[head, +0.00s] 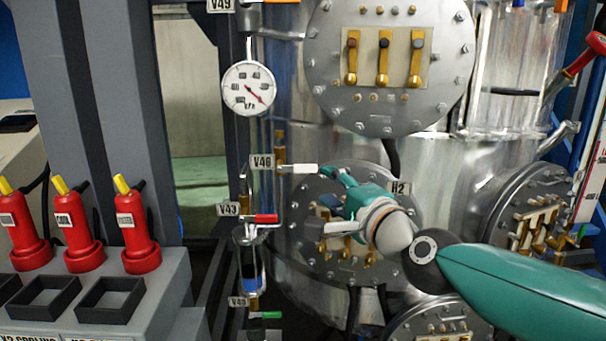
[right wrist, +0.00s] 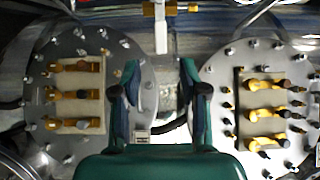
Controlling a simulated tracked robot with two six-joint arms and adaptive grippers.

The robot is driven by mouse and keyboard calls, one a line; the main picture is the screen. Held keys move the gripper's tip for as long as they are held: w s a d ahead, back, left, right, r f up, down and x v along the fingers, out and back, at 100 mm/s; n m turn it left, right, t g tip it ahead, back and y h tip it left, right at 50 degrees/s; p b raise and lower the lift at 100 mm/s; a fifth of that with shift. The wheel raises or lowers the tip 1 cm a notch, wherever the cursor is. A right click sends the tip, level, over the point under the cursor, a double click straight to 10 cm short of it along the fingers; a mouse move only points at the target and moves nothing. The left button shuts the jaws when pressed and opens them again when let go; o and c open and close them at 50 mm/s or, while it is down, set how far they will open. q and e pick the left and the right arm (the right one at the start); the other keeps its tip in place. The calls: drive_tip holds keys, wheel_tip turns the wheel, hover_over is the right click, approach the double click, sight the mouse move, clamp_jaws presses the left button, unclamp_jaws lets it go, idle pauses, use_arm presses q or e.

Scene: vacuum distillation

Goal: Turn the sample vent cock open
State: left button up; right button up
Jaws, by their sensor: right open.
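A small brass cock (head: 280,150) with a white lever (head: 305,169) is at the tag that reads V46 or V48 (head: 262,162). The lever lies level and points right in the head view. No lettering names it the sample vent cock. My right gripper (head: 330,187) is open and empty, just right of the lever's free end. In the right wrist view the white lever (right wrist: 161,35) lies in line with the gap of my right gripper (right wrist: 160,72), a little beyond its fingertips. Contact is not visible. My left gripper is out of view.
Below are a red-levered valve (head: 266,218) tagged V43, a sample glass (head: 250,265) and a green-levered valve (head: 270,314). A gauge (head: 248,88) hangs above. Bolted flanges with brass terminals (head: 385,60) stand close behind my right gripper. Red extinguisher-like bottles (head: 75,225) stand left.

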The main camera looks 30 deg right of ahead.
sight(307, 170)
drive_tip(key=w, duration=0.3)
drive_tip(key=w+d, duration=0.1)
drive_tip(key=w, duration=0.6)
drive_tip(key=shift+w+d, duration=0.25)
drive_tip(key=shift+d, duration=0.1)
clamp_jaws()
